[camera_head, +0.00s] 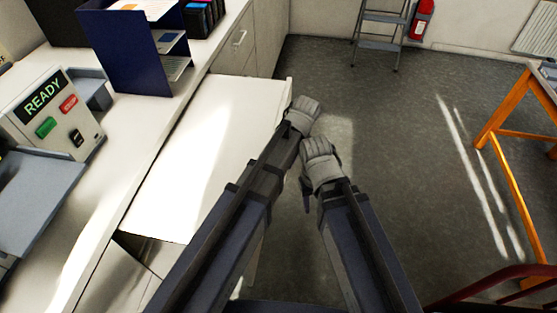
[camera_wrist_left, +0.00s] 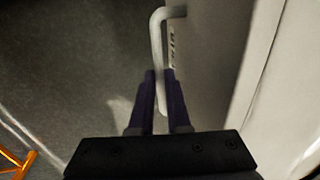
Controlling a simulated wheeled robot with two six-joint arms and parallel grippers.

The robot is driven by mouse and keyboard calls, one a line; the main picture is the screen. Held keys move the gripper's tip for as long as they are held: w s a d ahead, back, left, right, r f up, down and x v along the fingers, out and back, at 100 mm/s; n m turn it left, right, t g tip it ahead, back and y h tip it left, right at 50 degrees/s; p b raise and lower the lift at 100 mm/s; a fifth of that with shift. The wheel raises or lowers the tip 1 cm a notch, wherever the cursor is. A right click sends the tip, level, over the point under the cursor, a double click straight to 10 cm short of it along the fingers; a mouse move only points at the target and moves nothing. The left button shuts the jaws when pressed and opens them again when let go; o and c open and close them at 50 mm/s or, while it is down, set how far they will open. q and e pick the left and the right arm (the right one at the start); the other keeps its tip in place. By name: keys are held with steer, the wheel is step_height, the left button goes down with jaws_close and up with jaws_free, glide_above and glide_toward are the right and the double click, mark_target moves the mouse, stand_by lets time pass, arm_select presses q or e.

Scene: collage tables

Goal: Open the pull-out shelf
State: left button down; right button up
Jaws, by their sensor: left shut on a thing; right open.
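The white pull-out shelf (camera_head: 220,130) stands out from under the counter edge, its flat top bare and lit by a bright patch. My left gripper (camera_head: 304,112) is at the shelf's front edge, with its arm lying across the near part. In the left wrist view my left gripper (camera_wrist_left: 160,90) is shut on a pale bar handle (camera_wrist_left: 157,40) on the front panel. The arm hides the handle in the head view. My right gripper (camera_head: 319,157) is open, apart from the shelf, over the floor just right of the left one.
The counter (camera_head: 138,125) holds a device with a READY screen (camera_head: 47,96) and a dark blue organiser (camera_head: 120,50). The grey floor (camera_head: 390,130) right of the shelf is clear. An orange-legged table (camera_head: 505,105) stands at right, a step ladder (camera_head: 380,30) at the back.

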stand_by(0.3)
arm_select(q)
steer(key=c, duration=0.9)
jaws_free()
